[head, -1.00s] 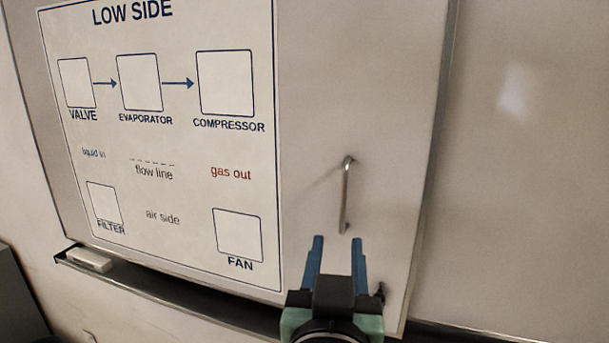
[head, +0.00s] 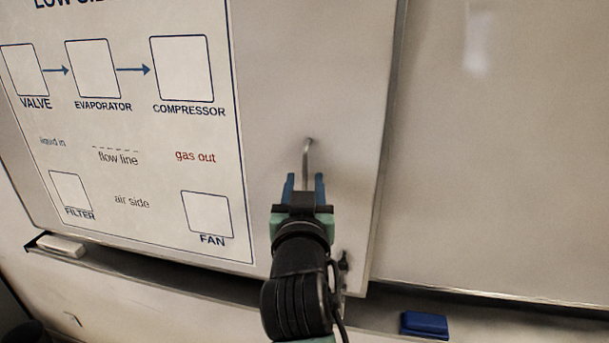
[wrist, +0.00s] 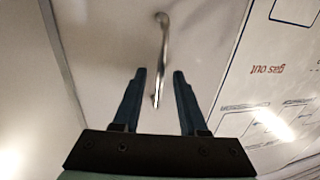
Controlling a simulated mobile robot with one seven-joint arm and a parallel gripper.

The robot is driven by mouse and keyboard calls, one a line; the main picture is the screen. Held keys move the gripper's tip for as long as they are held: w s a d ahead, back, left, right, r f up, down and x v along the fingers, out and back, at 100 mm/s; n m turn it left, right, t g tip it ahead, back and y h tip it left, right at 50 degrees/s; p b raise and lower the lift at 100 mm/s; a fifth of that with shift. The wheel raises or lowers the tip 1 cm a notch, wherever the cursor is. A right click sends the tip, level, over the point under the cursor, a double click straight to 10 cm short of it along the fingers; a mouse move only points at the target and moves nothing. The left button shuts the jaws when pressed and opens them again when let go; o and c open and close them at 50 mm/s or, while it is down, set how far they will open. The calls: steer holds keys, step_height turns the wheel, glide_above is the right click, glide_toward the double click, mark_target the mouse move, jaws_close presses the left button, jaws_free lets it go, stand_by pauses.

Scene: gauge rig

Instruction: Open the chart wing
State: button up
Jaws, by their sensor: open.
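The chart wing (head: 300,70) is a pale hinged panel with a "LOW SIDE" chart on its left part. Its metal bar handle (head: 307,158) stands upright on the bare strip near the wing's right edge. My gripper (head: 305,182) is open, with its blue fingers on either side of the handle's lower part in the head view. In the wrist view the handle (wrist: 162,50) runs down into the gap between the two fingertips (wrist: 160,72). I cannot tell whether either finger touches it. The handle's lower end is hidden by my gripper in the head view.
A whiteboard (head: 500,170) extends to the right of the wing. A tray ledge (head: 150,284) runs below, with a white eraser (head: 61,246) at the left and a blue eraser (head: 424,325) at the right. A small dark latch-like part (head: 343,262) sits at the wing's lower right.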

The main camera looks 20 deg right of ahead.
steer(key=shift+w+d, duration=0.1)
steer(key=shift+w, duration=0.15)
jaws_close()
stand_by(1.4)
